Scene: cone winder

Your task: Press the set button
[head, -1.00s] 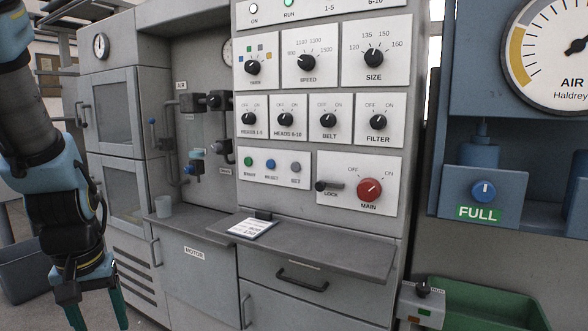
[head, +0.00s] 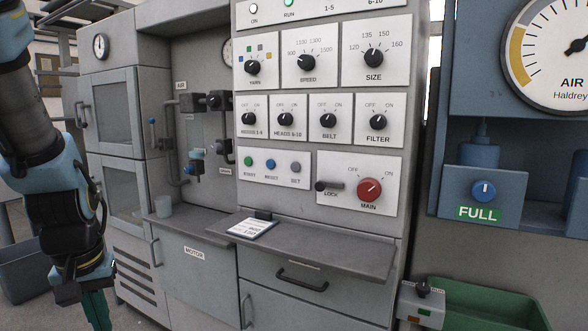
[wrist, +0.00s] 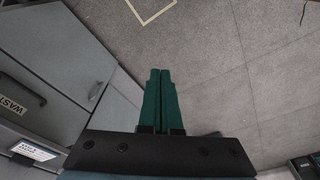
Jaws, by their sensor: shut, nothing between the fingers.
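The button is not in the wrist view.
A shelf (head: 310,249) with a label card (head: 253,228) juts out below the panel. The red main knob (head: 369,190) and the lock lever (head: 329,186) are right of the button. The floor (wrist: 225,70) below my gripper is clear.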

